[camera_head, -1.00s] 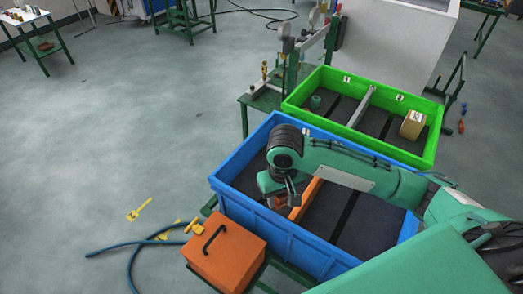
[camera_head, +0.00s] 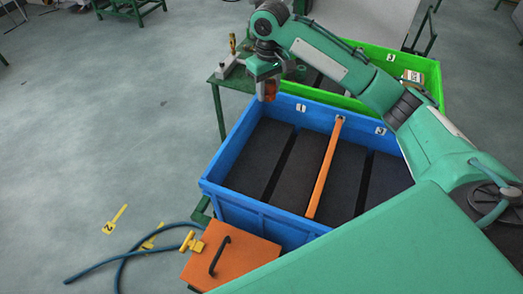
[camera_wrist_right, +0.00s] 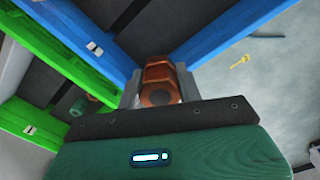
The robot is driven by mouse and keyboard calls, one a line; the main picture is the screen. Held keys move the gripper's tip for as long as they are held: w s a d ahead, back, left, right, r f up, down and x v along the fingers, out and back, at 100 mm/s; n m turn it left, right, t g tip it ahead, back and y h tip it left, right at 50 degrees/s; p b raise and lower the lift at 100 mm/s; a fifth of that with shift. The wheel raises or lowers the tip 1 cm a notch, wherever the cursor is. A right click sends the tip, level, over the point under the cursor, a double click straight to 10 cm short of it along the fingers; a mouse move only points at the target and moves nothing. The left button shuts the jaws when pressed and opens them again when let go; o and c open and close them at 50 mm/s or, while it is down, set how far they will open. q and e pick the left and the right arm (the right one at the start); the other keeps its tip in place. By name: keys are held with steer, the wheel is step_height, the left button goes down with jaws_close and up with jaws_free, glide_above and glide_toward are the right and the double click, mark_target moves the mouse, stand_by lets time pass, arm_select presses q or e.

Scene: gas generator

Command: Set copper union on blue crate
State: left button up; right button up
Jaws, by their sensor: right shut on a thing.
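The copper union (camera_head: 271,90) is a reddish-brown fitting. My right gripper (camera_head: 268,84) is shut on it, and the union shows between the fingers in the right wrist view (camera_wrist_right: 160,82). In the head view they appear at the far left corner of the blue crate (camera_head: 240,222), apparently above its rim; the exact height is unclear. The crate has a dark floor and an orange divider (camera_head: 324,170), and no loose part shows in it. Its blue walls also show in the wrist view (camera_wrist_right: 100,42). My left gripper is not in view.
The green crate (camera_head: 432,75) stands behind, partly covered by my right arm, with a boxed item (camera_head: 412,77) inside. A green fitting (camera_wrist_right: 79,106) shows in the wrist view. An orange box (camera_head: 228,262) stands at the front left, beside a blue hose (camera_head: 120,262).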

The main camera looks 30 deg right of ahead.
steer(key=p, duration=0.2)
glide_above(267, 141)
step_height(267, 141, down, 14)
steer(key=shift+r, duration=0.15)
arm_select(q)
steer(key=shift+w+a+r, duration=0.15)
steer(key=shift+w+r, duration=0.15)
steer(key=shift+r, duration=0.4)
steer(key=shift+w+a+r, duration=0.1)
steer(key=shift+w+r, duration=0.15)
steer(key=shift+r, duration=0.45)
arm_select(e)
steer(key=shift+f, duration=2.45)
arm_select(q)
steer(key=shift+p, duration=0.3)
arm_select(e)
steer(key=o, duration=1)
steer(key=shift+f, duration=0.1)
steer(key=shift+o, duration=0.2)
arm_select(q)
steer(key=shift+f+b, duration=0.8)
steer(key=shift+b, duration=0.05)
arm_select(e)
step_height(267, 141, up, 12)
